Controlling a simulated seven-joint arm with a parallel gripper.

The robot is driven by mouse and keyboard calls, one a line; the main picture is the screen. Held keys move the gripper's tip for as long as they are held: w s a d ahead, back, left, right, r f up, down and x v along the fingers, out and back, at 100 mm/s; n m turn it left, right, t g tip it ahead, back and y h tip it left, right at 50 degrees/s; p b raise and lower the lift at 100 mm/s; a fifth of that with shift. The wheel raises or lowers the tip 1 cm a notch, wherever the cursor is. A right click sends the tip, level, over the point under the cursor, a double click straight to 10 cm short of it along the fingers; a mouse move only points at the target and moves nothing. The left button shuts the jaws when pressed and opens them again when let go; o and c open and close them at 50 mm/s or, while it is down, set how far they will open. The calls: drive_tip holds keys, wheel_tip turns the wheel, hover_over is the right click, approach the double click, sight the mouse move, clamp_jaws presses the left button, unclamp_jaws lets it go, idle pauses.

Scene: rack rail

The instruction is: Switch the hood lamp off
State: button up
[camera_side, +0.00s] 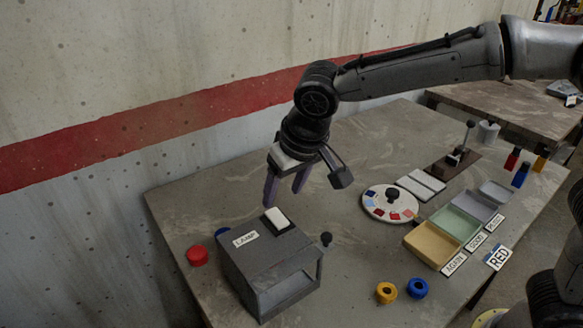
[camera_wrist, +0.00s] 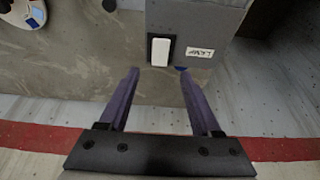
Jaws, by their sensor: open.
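The hood (camera_side: 270,268) is a grey box with an open front at the table's left, with a "LAMP" label (camera_side: 245,239) on top. A white rocker switch (camera_side: 277,219) in a dark frame sits beside the label. The switch also shows in the wrist view (camera_wrist: 160,52), just beyond the fingertips. My gripper (camera_side: 284,203) has two purple fingers pointing down, above and behind the switch. In the wrist view my gripper (camera_wrist: 160,72) is open and empty, with the switch between the lines of its fingers. I cannot tell whether the lamp is lit; the hood's inside looks dim.
A red cap (camera_side: 197,255) and a partly hidden blue one stand left of the hood. A black knob (camera_side: 326,239) is at its right. A round dial plate (camera_side: 391,203), labelled trays (camera_side: 457,222) and yellow and blue rings (camera_side: 387,292) lie further right.

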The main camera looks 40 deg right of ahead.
drive_tip(key=v, duration=0.7)
drive_tip(key=shift+d, duration=0.1)
drive_tip(key=s+d+r+m+t, duration=0.1)
drive_tip(key=s+d+r+m, duration=0.15)
drive_tip(key=d, duration=0.45)
drive_tip(key=s+d+r+m+t, duration=0.1)
drive_tip(key=s+d+r, duration=0.25)
drive_tip(key=d, duration=0.45)
drive_tip(key=s+d+f+n, duration=0.1)
drive_tip(key=s+d+f, duration=0.1)
drive_tip(key=s+f, duration=0.3)
drive_tip(key=s+d+f+n, duration=0.2)
drive_tip(key=s+f, duration=0.4)
drive_tip(key=s, duration=0.6)
drive_tip(key=shift+d+f+g, duration=0.2)
drive_tip(key=shift+d+g, duration=0.1)
drive_tip(key=shift+d, duration=0.5)
